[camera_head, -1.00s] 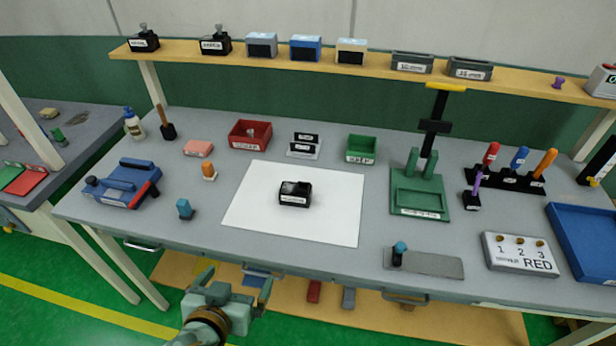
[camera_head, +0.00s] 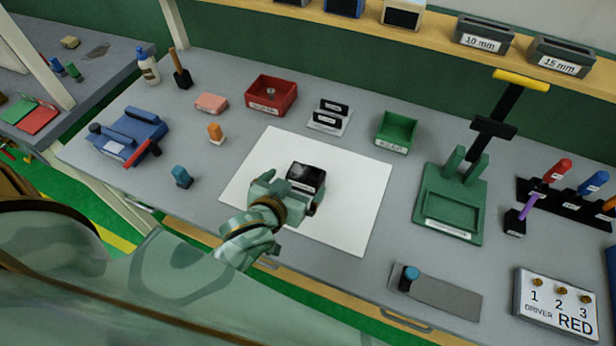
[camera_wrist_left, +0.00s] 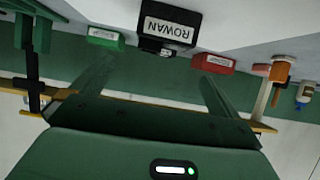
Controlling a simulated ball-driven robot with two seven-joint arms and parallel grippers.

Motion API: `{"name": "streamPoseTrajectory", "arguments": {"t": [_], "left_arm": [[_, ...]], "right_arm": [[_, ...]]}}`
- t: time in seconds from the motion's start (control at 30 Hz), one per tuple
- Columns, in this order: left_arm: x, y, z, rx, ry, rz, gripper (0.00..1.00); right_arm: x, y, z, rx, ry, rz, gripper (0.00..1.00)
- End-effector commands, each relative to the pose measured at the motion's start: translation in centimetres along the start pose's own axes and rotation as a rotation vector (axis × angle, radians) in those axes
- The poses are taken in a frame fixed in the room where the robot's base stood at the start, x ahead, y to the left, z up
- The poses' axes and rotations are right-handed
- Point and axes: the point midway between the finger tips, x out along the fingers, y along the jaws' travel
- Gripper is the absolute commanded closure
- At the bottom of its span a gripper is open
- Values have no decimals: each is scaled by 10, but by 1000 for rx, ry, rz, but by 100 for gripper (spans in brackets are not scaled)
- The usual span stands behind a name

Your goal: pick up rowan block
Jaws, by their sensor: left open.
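The rowan block (camera_head: 306,174) is a black block on the white sheet (camera_head: 350,215). Its white label reading ROWAN shows upside down in the left wrist view (camera_wrist_left: 169,30). My left gripper (camera_head: 294,188) is at the near side of the block in the head view and hides part of it. In the left wrist view its two fingers (camera_wrist_left: 157,75) are spread, with the block beyond the gap between them and nothing gripped. My right gripper is not in view.
A red bin (camera_head: 271,96), a small rack with black pieces (camera_head: 329,116) and a green bin (camera_head: 397,131) stand behind the sheet. A green fixture (camera_head: 451,200) stands to the right. A blue-topped peg (camera_head: 182,176) stands left. The sheet around the block is clear.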

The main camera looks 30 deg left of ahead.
Motion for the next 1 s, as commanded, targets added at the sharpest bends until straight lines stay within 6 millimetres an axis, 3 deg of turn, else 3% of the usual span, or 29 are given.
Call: {"name": "streamPoseTrajectory", "arguments": {"t": [0.1,0.37,0.6,0.87,0.9,1.0], "left_arm": [[25,0,1,2,0,-1,0],[48,-2,3,3,0,-1,0],[86,-4,8,1,-1,-1,0],[90,-4,7,0,-1,-1,0],[90,-4,7,0,-1,-1,3],[90,-4,7,0,-1,-1,31]], "right_arm": [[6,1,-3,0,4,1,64],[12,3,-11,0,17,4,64],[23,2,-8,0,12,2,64],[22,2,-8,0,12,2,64],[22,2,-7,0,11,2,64],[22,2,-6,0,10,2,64]]}}
